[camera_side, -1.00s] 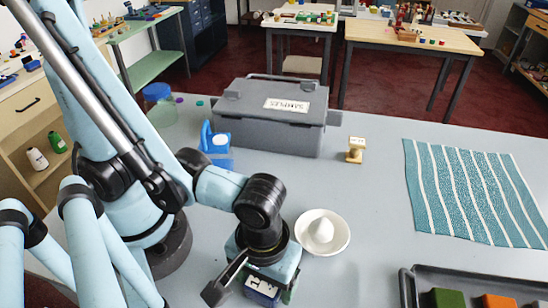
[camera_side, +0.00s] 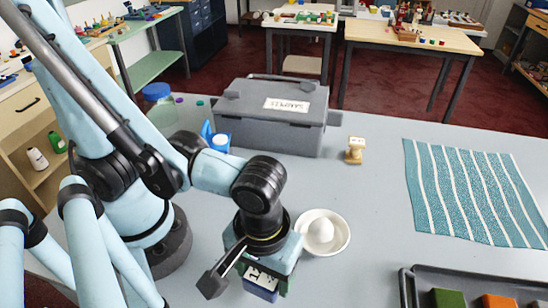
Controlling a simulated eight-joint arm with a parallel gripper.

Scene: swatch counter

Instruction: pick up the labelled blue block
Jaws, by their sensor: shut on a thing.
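The labelled blue block (camera_side: 262,284) has a dark blue body and a white label with dark marks on it. It is held under my gripper (camera_side: 264,278) near the front of the counter, in the lower middle of the view. My gripper is shut on the block. The fingers and the block's upper part are partly hidden by the wrist. I cannot tell how far the block is above the counter.
A white dish (camera_side: 341,246) with a rounded white thing stands close right of my gripper. A grey samples box (camera_side: 268,118) and a wooden stamp (camera_side: 354,150) are behind. A dark tray (camera_side: 412,280) with coloured blocks and a striped teal cloth (camera_side: 472,195) lie right.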

